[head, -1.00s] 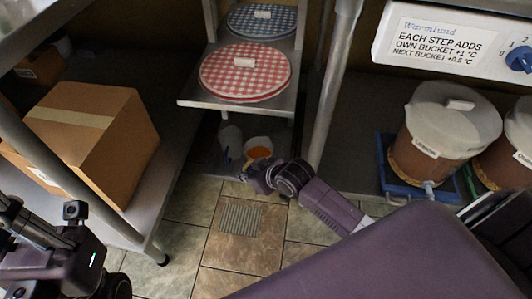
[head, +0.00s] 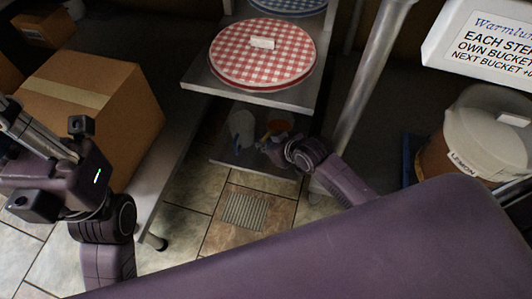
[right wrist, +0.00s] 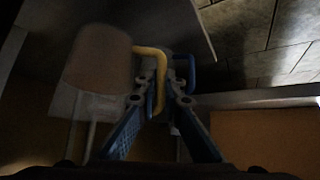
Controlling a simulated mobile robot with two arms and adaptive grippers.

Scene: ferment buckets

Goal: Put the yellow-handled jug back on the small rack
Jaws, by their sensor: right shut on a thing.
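Whether the jug's base touches the shelf is hidden. A whitish jug (head: 241,125) stands left of it. My left gripper (head: 25,130) is at the far left, its fingertips unclear.
A cardboard box (head: 90,100) is on the left shelf. A lidded bucket (head: 480,140) stands at right. A blue handle (right wrist: 191,72) shows beyond my fingers.

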